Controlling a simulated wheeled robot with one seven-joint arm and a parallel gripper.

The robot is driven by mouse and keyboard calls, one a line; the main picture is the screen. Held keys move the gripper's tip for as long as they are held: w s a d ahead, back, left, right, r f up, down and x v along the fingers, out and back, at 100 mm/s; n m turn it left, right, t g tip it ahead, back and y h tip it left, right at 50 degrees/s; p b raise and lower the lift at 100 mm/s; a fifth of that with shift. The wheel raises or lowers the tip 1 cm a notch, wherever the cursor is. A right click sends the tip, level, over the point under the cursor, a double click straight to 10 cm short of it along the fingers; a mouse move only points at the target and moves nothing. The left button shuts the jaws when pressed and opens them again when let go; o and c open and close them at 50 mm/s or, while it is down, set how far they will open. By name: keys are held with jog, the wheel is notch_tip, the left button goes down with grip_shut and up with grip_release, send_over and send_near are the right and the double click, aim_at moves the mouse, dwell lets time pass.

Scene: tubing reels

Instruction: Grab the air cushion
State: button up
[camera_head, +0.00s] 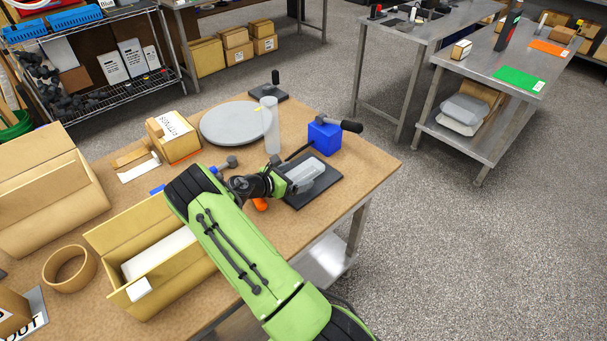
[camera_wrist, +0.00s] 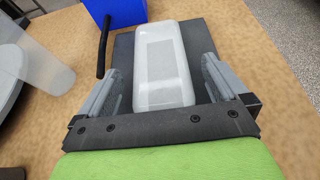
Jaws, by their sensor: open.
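The air cushion (camera_wrist: 163,65) looks like a translucent whitish block with rounded edges. It lies on a dark flat plate (camera_wrist: 125,50) on the brown table. In the head view the cushion (camera_head: 306,172) is partly hidden by my gripper (camera_head: 298,182). In the wrist view my gripper (camera_wrist: 160,80) is open, with one grey finger on each side of the cushion's near part. Gaps show between the fingers and the cushion, so neither finger appears closed on it.
A blue block (camera_head: 324,137) with a black handle stands just behind the plate. A clear cylinder (camera_head: 271,128) and a round grey disc (camera_head: 232,123) are to its left. An open cardboard box (camera_head: 165,262) sits left of my arm. The table's right corner is clear.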

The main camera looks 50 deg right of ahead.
jog(key=shift+d+f, duration=0.2)
jog(key=shift+d, duration=0.25)
jog(key=shift+a, duration=0.1)
jog(key=c, duration=1)
